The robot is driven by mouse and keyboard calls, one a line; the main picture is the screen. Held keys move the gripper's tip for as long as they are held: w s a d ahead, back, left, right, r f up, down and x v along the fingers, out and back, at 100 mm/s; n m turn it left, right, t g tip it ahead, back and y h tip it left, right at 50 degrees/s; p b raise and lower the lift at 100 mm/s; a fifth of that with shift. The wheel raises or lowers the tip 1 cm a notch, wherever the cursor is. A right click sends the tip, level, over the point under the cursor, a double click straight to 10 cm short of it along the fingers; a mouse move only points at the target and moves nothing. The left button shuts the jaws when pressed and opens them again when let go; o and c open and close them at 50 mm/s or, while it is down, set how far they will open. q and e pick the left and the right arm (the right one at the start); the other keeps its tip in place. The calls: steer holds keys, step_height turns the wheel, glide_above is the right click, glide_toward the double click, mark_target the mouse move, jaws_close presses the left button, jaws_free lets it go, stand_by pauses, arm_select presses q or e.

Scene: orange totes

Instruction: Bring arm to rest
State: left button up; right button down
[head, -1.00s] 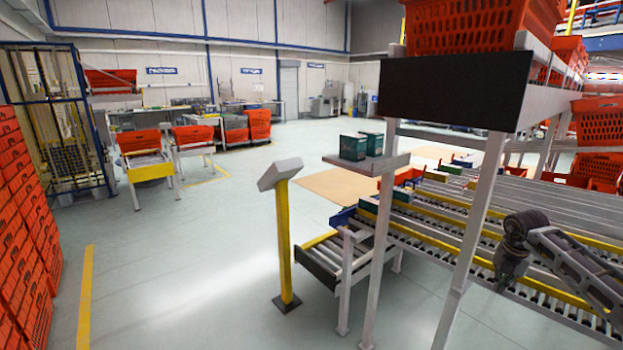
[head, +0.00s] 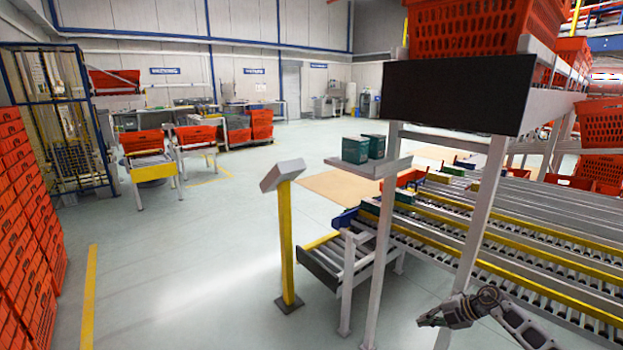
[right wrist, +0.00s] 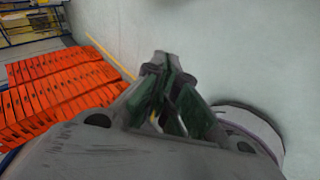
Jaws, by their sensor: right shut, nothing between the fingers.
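My right gripper (head: 430,319) is at the lower right of the head view, at the end of my right arm. It stands clear of the roller conveyor and points left over the open floor. In the right wrist view the gripper (right wrist: 162,62) shows its fingertips together, with nothing between them. My left gripper is not in the head view.
A roller conveyor (head: 545,285) with yellow rails runs behind my right arm. A white post (head: 478,215) stands left of it. A yellow post (head: 285,240) with a grey head is farther left. Stacked orange totes (head: 25,225) line the left edge. Floor between is clear.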

steer(key=s+a+f+m+t+h+p, duration=0.1)
steer(key=s+f+m+t, duration=0.25)
steer(key=f+m, duration=0.45)
steer(key=s+a+f+m+t+h, duration=0.1)
steer(key=s+f+m+t, duration=0.25)
steer(key=f, duration=0.85)
steer(key=s+d+f+m+g+h, duration=0.2)
steer(key=s+f+m+h, duration=0.15)
steer(key=s+f, duration=0.7)
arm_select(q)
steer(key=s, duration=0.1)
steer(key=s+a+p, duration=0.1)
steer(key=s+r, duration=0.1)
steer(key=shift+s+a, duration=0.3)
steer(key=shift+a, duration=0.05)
arm_select(e)
steer(key=s+a+f+m+g+h, duration=0.1)
steer(key=s+f, duration=0.4)
steer(key=s, duration=0.8)
steer(key=s+a+f+m+g+h, duration=0.1)
steer(key=s+f+m+g, duration=0.3)
steer(key=s, duration=0.9)
steer(key=s+a+f+m+g+h, duration=0.1)
steer(key=s+a+f+m+g, duration=0.1)
steer(key=s+f, duration=0.6)
steer(key=s+a+g, duration=0.1)
steer(key=s, duration=0.5)
steer(key=shift+m+g, duration=0.3)
steer(key=shift+m, duration=0.1)
